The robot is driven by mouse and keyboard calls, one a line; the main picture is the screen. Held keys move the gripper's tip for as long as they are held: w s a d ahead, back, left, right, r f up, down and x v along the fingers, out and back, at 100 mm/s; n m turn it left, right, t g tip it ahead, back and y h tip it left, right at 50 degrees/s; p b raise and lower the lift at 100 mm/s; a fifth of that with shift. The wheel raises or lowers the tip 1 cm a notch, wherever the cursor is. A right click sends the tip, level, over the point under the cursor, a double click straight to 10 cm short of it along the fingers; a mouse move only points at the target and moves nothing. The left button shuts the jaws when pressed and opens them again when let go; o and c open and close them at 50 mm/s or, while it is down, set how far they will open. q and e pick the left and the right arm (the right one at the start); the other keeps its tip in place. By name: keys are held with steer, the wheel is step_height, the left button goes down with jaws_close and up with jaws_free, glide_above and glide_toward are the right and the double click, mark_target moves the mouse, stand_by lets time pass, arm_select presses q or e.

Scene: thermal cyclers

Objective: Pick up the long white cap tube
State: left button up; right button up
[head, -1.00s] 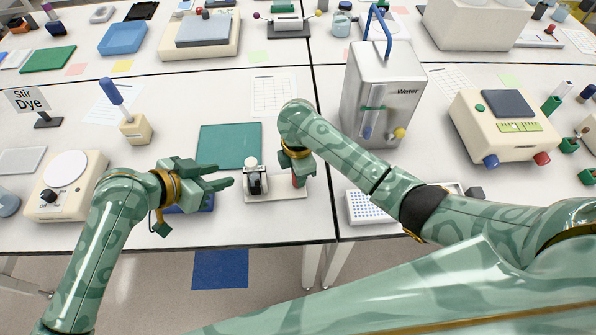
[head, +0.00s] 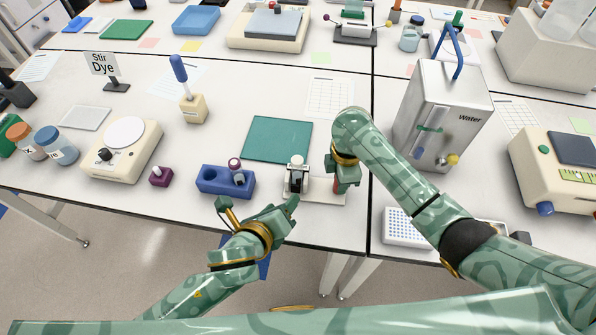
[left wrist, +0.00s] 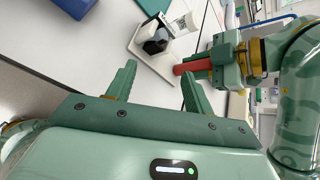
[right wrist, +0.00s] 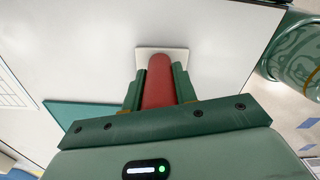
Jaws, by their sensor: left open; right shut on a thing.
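My left gripper (head: 290,207) is open and empty, just in front of the holder near the table's front edge. Its spread fingers (left wrist: 158,84) show in the left wrist view, with nothing between them. My right gripper (right wrist: 158,85) is shut on a red handle (right wrist: 160,76) at the plate's right end.
A blue rack (head: 211,184) holding a purple-and-white capped tube (head: 236,167) stands left of the holder. A green mat (head: 277,139) lies behind. A steel water container (head: 442,115) and a white tip rack (head: 405,229) stand to the right.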

mark_target(295, 170)
arm_select(q)
steer(key=w+d+m, duration=0.1)
steer(key=w+m, duration=0.1)
steer(key=w+d+m+t, duration=0.1)
steer(key=w+m, duration=0.1)
steer(key=m, duration=0.1)
steer(key=w+m, duration=0.2)
steer(key=m, duration=0.1)
steer(key=shift+w+d+r+t, duration=0.1)
steer(key=shift+w+d+t, duration=0.3)
arm_select(e)
steer(key=shift+w, duration=0.1)
arm_select(q)
steer(key=x, duration=0.5)
steer(key=shift+w, duration=0.35)
steer(key=shift+r, duration=0.1)
jaws_close()
step_height(295, 170, up, 10)
